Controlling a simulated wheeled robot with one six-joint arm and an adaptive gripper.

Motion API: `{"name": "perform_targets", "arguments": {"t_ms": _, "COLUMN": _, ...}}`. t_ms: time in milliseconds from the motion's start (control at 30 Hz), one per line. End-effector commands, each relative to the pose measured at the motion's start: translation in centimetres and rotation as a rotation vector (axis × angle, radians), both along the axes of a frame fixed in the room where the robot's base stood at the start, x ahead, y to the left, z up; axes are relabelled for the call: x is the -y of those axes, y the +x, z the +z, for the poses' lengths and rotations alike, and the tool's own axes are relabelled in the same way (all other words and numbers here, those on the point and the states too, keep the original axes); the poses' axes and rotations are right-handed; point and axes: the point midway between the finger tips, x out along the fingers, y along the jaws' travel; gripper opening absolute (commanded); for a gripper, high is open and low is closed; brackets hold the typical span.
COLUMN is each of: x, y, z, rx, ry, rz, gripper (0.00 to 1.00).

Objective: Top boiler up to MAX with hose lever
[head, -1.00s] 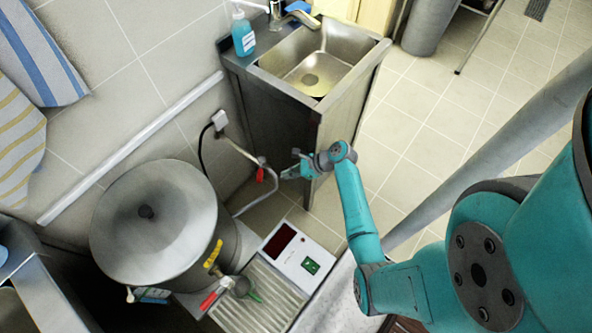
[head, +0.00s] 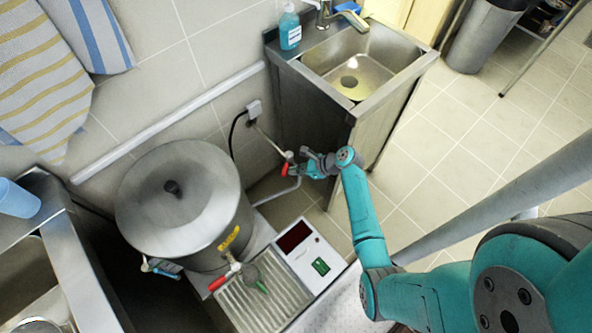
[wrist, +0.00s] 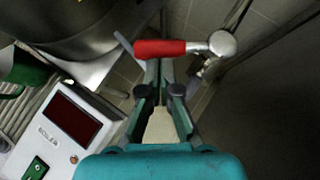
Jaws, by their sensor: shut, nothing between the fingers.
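The steel boiler (head: 180,205) stands at left in the head view with its lid on. I cannot read a level or a MAX mark on it. The hose lever (head: 284,169) has a red handle and sits on the pipe by the wall, between boiler and sink unit. In the wrist view the red lever (wrist: 160,47) lies crosswise just beyond my fingertips, its round metal valve end at right. My gripper (head: 304,165) is shut and empty, close to the lever; contact is unclear. The gripper also shows in the wrist view (wrist: 166,66).
A white control box (head: 309,256) with a dark display and green switch stands beside a ribbed drip tray (head: 245,309). A red-handled tap (head: 220,281) is at the boiler's front. The sink cabinet (head: 315,115) stands behind my gripper. Open floor (head: 430,150) lies to the right.

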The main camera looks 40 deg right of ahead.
Motion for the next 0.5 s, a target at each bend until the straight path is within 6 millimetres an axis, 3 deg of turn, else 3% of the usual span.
{"name": "perform_targets", "arguments": {"t_ms": 500, "x": -0.76, "y": 0.28, "z": -0.03, "rx": 0.0, "ry": 0.001, "rz": -0.094, "gripper": 0.0}}
